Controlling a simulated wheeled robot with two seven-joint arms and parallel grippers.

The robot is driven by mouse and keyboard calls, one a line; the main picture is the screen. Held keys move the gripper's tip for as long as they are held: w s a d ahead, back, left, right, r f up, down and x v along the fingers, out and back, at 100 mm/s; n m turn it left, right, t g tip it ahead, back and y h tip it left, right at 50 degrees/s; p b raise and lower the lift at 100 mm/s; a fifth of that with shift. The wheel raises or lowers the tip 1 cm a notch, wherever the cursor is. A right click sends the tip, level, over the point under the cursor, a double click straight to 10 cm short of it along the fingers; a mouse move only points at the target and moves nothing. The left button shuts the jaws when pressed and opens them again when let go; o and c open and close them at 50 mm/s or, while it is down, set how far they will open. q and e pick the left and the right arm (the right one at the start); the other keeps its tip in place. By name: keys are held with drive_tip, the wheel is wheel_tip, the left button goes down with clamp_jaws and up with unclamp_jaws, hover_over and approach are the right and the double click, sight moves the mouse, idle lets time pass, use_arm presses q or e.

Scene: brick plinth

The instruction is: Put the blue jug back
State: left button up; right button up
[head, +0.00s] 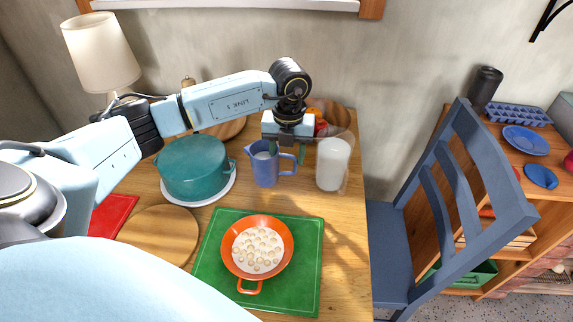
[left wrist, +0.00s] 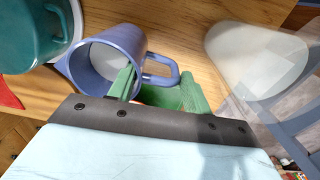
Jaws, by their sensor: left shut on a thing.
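The blue jug (head: 265,168) is upright at the back of the wooden table, between the teal pot (head: 194,168) and a tall clear container with white contents (head: 332,165). My left gripper (head: 287,150) reaches down from above and is shut on the jug at its handle side. In the left wrist view the jug (left wrist: 105,62) shows its open mouth with something pale inside. One green finger of the left gripper (left wrist: 155,88) is at the jug's mouth, the other outside by the handle. I cannot tell whether the jug's base touches the table. My right gripper is not in view.
An orange pan (head: 258,226) with pale round pieces sits on a green mat (head: 306,290) in front. A round wooden board (head: 160,235) and a red mat (head: 113,213) lie left. A blue chair (head: 455,200) stands right of the table. A lamp (head: 101,52) stands behind.

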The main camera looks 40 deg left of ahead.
use_arm(q)
wheel_tip(320, 180, down, 4)
drive_tip(key=shift+r, duration=0.1)
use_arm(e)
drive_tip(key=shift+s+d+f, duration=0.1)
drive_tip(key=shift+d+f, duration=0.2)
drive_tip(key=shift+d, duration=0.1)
use_arm(q)
drive_tip(key=shift+b, duration=0.3)
drive_tip(key=shift+f, duration=0.2)
drive_tip(key=o, duration=1.3)
drive_tip(key=shift+o, duration=1)
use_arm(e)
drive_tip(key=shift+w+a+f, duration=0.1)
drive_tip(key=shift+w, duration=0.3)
